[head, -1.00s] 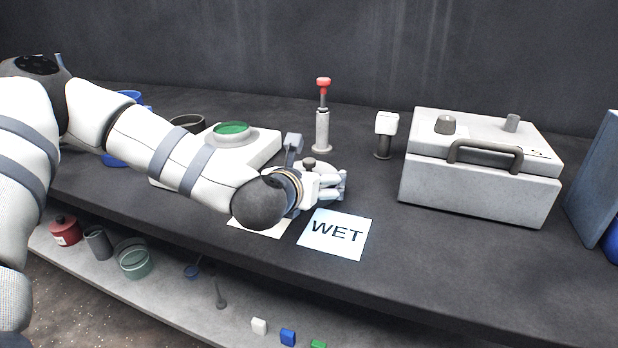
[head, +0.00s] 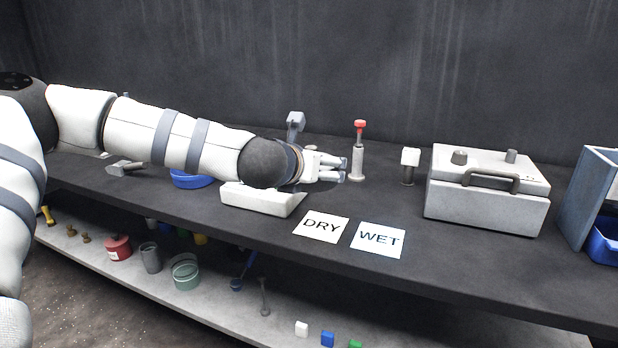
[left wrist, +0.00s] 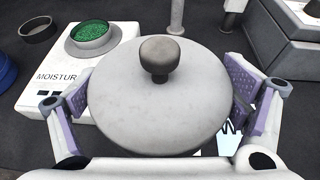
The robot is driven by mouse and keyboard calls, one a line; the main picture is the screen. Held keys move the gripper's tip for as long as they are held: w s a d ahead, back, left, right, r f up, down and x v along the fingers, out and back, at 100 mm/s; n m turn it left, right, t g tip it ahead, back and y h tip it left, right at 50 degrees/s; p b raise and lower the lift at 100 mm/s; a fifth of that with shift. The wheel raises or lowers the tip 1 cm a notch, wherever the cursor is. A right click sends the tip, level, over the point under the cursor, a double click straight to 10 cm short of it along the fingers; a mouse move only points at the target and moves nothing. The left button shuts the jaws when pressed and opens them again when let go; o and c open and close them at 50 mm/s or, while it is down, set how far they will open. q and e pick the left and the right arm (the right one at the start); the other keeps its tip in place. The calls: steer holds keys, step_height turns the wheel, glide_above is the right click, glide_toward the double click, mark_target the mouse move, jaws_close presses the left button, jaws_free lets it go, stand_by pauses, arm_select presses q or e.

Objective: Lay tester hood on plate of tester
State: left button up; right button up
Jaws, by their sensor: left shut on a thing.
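The tester hood (left wrist: 160,105) is a round, pale grey lid with a dark knob on top. In the left wrist view it lies between the two fingers of my left gripper, which is shut on it. In the head view my left gripper (head: 335,169) is above the bench, and the hood is mostly hidden there. The tester (head: 258,200) is a white box partly hidden under my left arm. In the left wrist view the tester (left wrist: 45,95) is left of the hood. Its round plate (left wrist: 92,46) holds green granules. My right gripper is not in view.
DRY (head: 321,227) and WET (head: 378,239) cards lie near the bench's front edge. A red-topped post (head: 358,160), a white-headed stand (head: 409,166) and a grey box with a handle (head: 485,200) stand to the right. A dark ring (left wrist: 38,28) is beyond the tester.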

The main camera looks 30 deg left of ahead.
arm_select(q)
steer(key=shift+s+a+r, duration=0.1)
steer(key=shift+s+r, duration=0.2)
steer(key=shift+s, duration=0.15)
steer(key=s+d+f+m+h, duration=0.1)
steer(key=s+d, duration=0.3)
steer(key=d, duration=0.4)
steer(key=s+d+f+m+h, duration=0.1)
steer(key=s+d+f+h, duration=0.1)
steer(key=s+d, duration=0.3)
steer(key=d, duration=0.4)
steer(key=shift+s+m+t, duration=0.25)
steer(key=shift+m+t, duration=0.05)
steer(key=shift+m, duration=0.1)
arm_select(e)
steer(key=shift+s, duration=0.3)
